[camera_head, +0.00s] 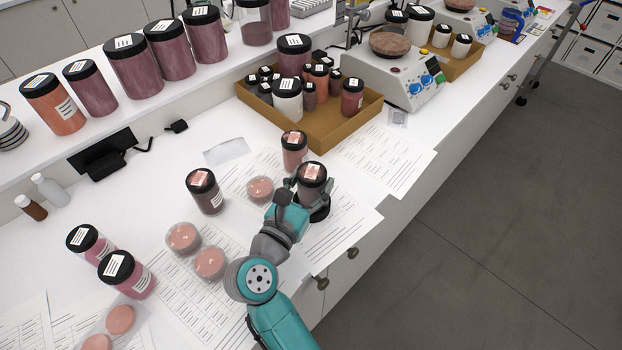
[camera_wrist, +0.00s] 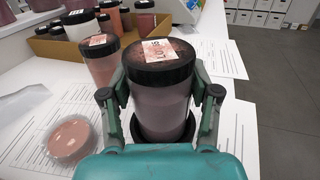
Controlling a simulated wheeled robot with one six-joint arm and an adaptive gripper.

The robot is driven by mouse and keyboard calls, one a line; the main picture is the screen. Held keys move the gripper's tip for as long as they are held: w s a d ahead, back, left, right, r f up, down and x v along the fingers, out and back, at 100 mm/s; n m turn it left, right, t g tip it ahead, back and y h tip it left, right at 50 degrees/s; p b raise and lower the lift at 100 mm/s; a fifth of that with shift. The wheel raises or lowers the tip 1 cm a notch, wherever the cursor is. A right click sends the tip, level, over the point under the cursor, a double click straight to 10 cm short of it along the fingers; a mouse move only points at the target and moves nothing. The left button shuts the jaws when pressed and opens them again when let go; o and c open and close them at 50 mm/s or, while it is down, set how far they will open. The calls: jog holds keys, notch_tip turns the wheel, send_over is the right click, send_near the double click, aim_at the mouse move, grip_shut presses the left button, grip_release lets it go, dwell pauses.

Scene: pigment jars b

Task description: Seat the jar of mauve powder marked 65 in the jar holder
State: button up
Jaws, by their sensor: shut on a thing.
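My gripper (camera_head: 298,187) is shut on a jar (camera_head: 311,184) of dull mauve powder with a black lid and a pale label. In the wrist view the jar (camera_wrist: 160,95) stands upright between the two fingers. Its label (camera_wrist: 153,51) is too small to read surely. A dark round holder (camera_head: 321,212) lies under the jar, on the papers near the bench's front edge. Its rim (camera_wrist: 210,127) shows around the jar's lower end in the wrist view. My gripper hides part of it, and I cannot tell whether the jar's base touches its floor.
A reddish jar (camera_head: 294,150) stands just behind, and a darker jar (camera_head: 205,191) to the left. Round dishes of pink powder (camera_head: 260,189) lie on the papers. A cardboard tray (camera_head: 331,138) of jars is behind. Two pink jars (camera_head: 126,272) stand at the left front.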

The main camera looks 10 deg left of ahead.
jog(key=shift+f, duration=0.8)
jog(key=o, duration=1.3)
jog(key=shift+o, duration=0.2)
jog(key=v, duration=1.2)
